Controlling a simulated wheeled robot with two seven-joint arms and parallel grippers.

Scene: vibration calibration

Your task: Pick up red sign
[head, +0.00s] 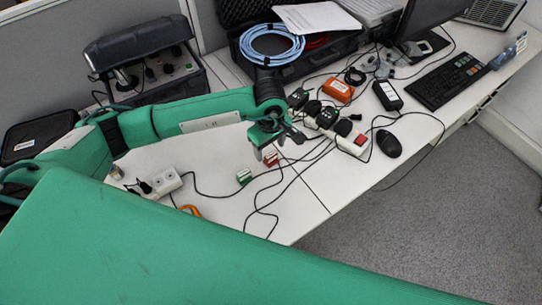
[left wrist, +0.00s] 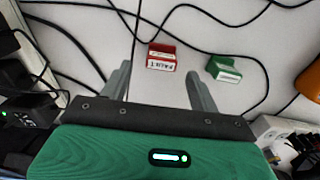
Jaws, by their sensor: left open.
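The red sign (head: 270,159) is a small red block with a white lettered label, standing on the white desk just below my left gripper in the head view. In the left wrist view the red sign (left wrist: 161,57) lies beyond and between the two fingertips, not touching them. My left gripper (head: 274,155) is open and empty above the desk; its grey fingers (left wrist: 158,82) are spread wide in the wrist view. A similar green sign (head: 244,177) stands beside the red one; it also shows at the right in the wrist view (left wrist: 223,69). My right gripper is not seen.
Black cables run across the desk (head: 225,205) around both signs. A white power strip (head: 165,183) and an orange item (head: 190,211) lie at the left. Power adapters, an orange box (head: 338,91), a mouse (head: 389,144) and a keyboard (head: 452,82) stand to the right.

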